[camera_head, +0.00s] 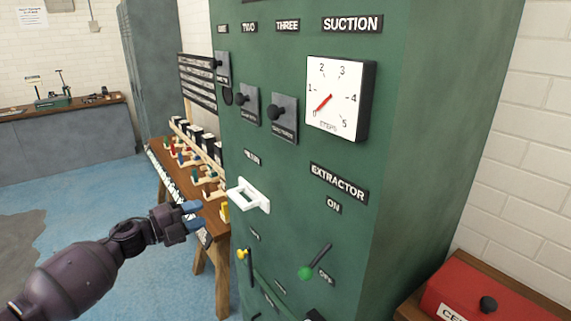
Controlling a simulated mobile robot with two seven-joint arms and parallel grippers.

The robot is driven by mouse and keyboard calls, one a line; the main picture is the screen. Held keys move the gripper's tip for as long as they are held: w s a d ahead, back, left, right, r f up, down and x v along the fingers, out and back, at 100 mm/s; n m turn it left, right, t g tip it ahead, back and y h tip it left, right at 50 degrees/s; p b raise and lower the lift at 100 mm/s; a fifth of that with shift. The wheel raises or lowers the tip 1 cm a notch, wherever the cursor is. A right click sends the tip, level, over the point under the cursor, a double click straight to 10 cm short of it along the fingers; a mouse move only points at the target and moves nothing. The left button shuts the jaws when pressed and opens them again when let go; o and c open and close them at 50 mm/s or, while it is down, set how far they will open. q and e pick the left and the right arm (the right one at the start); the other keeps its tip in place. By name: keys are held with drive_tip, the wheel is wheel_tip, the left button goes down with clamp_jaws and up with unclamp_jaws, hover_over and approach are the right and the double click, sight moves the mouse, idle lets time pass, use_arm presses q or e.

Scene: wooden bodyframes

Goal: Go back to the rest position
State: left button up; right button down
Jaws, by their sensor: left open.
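My left gripper (198,222) is at the end of my dark arm, which comes in from the lower left. Its blue-tipped fingers are apart with nothing seen between them. It is in front of the wooden table and to the left of the green cabinet's white handle (248,196); it looks apart from the handle. My right gripper does not show.
A tall green cabinet (420,120) with a dial (338,98), black knobs and a green-knobbed lever (314,262) fills the middle. A wooden table (208,262) holds small coloured items. A red box (480,295) is lower right. Blue floor (110,205) is open at left.

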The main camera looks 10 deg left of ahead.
use_arm(q)
drive_tip(key=s+d+f+n+y, duration=0.3)
drive_tip(key=s+f+n+y, duration=0.1)
drive_tip(key=s+f+n, duration=0.4)
drive_tip(key=s+d+f+n+g+y, duration=0.1)
drive_tip(key=s+d+f+n+y, duration=0.2)
drive_tip(key=s+f+n, duration=0.5)
drive_tip(key=s+d+f+n+g+y, duration=0.1)
drive_tip(key=s+d+f+n+y, duration=0.2)
drive_tip(key=s+f+n, duration=0.5)
drive_tip(key=s+n+y, duration=0.1)
drive_tip(key=s, duration=0.5)
drive_tip(key=shift+d+f+y, duration=0.25)
drive_tip(key=shift+d+y, duration=0.05)
drive_tip(key=shift+y, duration=0.1)
drive_tip(key=shift+s, duration=0.1)
